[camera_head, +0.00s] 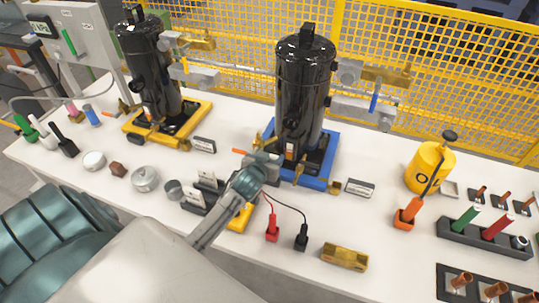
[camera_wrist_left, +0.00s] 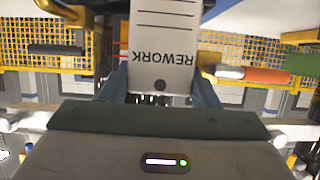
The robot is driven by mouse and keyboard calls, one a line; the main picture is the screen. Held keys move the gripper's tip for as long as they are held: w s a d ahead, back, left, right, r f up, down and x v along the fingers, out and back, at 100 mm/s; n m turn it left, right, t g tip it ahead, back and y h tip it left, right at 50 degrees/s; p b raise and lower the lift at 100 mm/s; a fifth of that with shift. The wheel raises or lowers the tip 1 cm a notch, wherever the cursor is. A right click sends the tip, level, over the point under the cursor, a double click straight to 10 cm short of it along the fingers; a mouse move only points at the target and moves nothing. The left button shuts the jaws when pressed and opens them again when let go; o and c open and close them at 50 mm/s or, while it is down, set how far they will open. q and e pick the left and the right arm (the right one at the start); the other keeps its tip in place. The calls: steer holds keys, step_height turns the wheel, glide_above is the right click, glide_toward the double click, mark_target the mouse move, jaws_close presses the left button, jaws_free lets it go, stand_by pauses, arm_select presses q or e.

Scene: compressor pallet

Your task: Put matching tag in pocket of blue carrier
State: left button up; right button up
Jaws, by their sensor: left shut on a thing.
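My left gripper (camera_head: 264,168) is at the front left of the blue carrier (camera_head: 323,183), which bears a tall black compressor (camera_head: 303,85). In the left wrist view the gripper (camera_wrist_left: 160,88) is shut on a white tag (camera_wrist_left: 163,62) printed REWORK, upside down in that view, with a dark hole near the jaws. The tag is hard to make out in the head view. The carrier's pocket cannot be made out behind the gripper. Other white tags (camera_head: 207,181) stand in a dark holder left of my arm. My right gripper is not in view.
A yellow carrier (camera_head: 138,133) with another black compressor stands at back left. Red (camera_head: 272,228) and black (camera_head: 302,238) probes with leads, a brass block (camera_head: 344,257) and a yellow canister (camera_head: 428,167) stand nearby. Yellow mesh fencing (camera_head: 450,80) runs behind the table.

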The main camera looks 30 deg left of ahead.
arm_select(q)
steer(key=shift+f+b, duration=0.65)
steer(key=shift+f, duration=1.35)
steer(key=shift+f+b, duration=0.65)
steer(key=shift+f, duration=0.05)
steer(key=o, duration=1.1)
steer(key=c, duration=0.3)
steer(key=shift+r, duration=0.1)
steer(key=shift+c, duration=0.2)
